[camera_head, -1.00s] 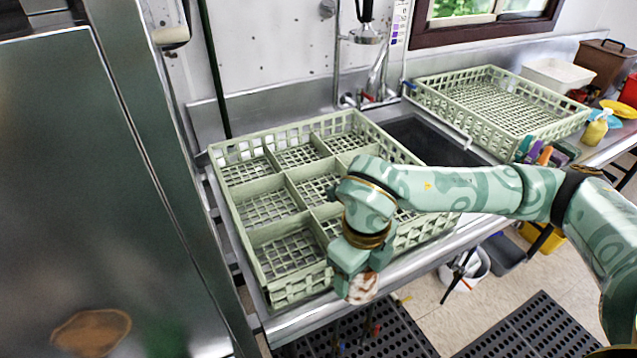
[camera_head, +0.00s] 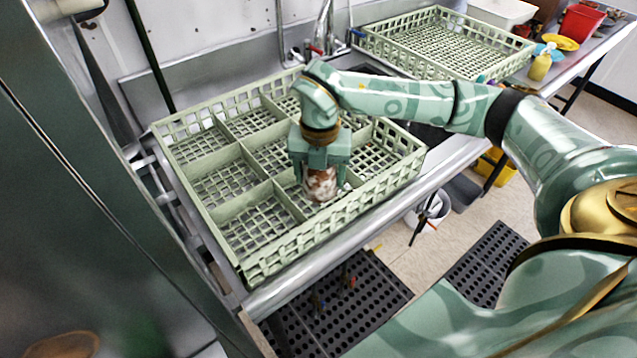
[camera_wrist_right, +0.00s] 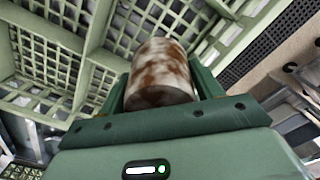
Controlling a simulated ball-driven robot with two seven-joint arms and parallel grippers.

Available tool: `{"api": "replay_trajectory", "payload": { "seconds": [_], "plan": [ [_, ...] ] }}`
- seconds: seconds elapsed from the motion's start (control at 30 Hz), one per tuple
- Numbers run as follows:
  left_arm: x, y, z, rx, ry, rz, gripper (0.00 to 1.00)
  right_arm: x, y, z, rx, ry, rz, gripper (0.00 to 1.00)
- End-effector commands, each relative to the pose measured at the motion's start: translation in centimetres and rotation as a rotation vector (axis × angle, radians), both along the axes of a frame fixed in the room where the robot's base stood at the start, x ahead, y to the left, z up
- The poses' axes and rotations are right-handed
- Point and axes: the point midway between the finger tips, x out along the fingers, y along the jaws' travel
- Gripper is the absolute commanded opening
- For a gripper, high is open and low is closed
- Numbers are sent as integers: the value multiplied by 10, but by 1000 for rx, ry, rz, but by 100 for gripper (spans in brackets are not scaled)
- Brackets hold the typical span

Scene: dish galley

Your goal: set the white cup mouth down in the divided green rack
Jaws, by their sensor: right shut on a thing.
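The white cup (camera_head: 320,185) is stained with brown patches. My right gripper (camera_head: 320,172) is shut on it and points down, holding it over the front middle compartment of the divided green rack (camera_head: 232,262). In the right wrist view the cup (camera_wrist_right: 160,75) sits between the fingers of the gripper (camera_wrist_right: 162,88), with the rack's lattice (camera_wrist_right: 45,45) beyond it. I cannot tell whether the cup touches the rack floor. Its mouth is not clearly seen. The rack's visible compartments look empty. My left gripper is not in view.
A second green rack (camera_head: 375,42), without dividers, stands at the back right, near a white tub (camera_head: 500,12), a red bucket (camera_head: 580,22) and a yellow spray bottle (camera_head: 541,66). A tall metal cabinet (camera_head: 75,220) stands close on the left. Black perforated mats (camera_head: 365,292) lie on the floor.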

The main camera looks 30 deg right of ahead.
Motion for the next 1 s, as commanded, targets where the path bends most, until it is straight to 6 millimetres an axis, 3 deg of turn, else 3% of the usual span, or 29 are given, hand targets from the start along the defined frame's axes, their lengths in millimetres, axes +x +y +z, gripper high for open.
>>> {"api": "replay_trajectory", "payload": {
  "seconds": [0.03,0.2,0.37,0.53,0.9,0.93,1.0],
  "plan": [
    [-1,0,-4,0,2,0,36,5,-4,-11,1,2,-3,42],
    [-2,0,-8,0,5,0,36,18,-13,-27,1,-1,-1,42],
    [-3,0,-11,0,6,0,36,24,-18,-37,1,1,-2,42],
    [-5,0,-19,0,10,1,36,25,-19,-66,0,4,0,42],
    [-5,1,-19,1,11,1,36,25,-19,-71,0,0,1,42],
    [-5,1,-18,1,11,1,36,25,-19,-71,0,0,1,70],
    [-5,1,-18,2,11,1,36,25,-19,-71,0,0,1,87]
  ]
}}
